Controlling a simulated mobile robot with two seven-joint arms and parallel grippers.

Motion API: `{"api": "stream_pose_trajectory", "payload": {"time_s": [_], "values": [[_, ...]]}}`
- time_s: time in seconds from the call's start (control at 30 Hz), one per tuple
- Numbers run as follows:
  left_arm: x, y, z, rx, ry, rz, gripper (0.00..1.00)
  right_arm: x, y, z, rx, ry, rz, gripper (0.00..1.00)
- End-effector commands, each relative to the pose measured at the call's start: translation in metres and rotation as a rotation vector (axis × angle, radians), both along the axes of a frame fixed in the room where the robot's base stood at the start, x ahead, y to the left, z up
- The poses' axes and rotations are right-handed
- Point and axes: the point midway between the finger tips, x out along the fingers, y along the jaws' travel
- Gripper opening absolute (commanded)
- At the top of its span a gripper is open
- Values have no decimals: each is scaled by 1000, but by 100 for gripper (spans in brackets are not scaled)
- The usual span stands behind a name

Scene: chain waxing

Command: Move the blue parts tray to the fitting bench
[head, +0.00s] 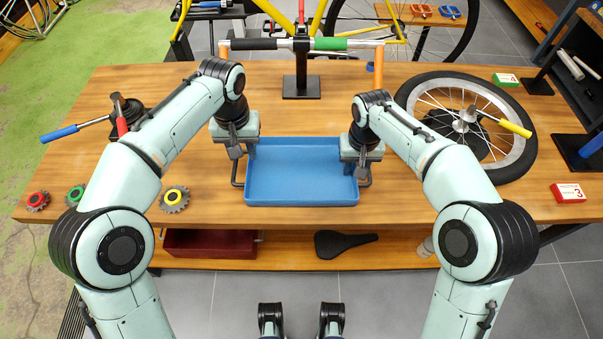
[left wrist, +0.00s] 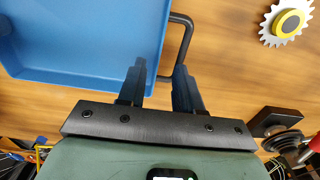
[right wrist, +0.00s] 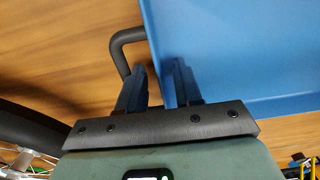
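The blue parts tray (head: 302,190) is shallow and empty. It lies on the wooden bench top between my two grippers, with a dark bar handle at each short side. My left gripper (head: 241,155) is at the tray's left end. In the left wrist view its fingers (left wrist: 160,85) stand apart, close to the end of the handle (left wrist: 187,38). My right gripper (head: 361,168) is at the tray's right end. In the right wrist view its fingers (right wrist: 157,82) are apart beside the tray wall, and one finger partly hides the handle (right wrist: 118,48). I cannot tell whether either gripper touches its handle.
A spoked wheel (head: 410,110) lies to the right on the wooden bench (head: 340,78). A stand (head: 301,86) with a green-and-black bar is behind the tray. Sprockets (head: 174,199) lie at front left. A red box (head: 568,193) marked 3 sits at right.

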Motion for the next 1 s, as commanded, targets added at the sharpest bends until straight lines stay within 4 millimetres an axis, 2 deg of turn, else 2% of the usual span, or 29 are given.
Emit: {"api": "stream_pose_trajectory", "payload": {"time_s": [0.03, 0.2, 0.37, 0.47, 0.8, 1.0], "values": [[0, -1, 11, -2, -4, -1, 34, 0, 0, 0, 0, 0, 0, 34], [-1, -1, 37, -1, -2, 0, 34, 0, 0, 0, 0, 0, 0, 34], [-1, 0, 47, 0, 0, 0, 34, 0, 0, 2, 0, -1, 0, 34], [-1, 0, 48, 0, 0, 0, 34, 0, 0, 11, 1, -3, 0, 34], [-2, 0, 48, 0, 0, 0, 34, -2, 0, 79, 1, -4, 0, 34], [-2, 0, 48, 0, 0, 0, 34, -3, 1, 110, 1, -2, 1, 34]]}}
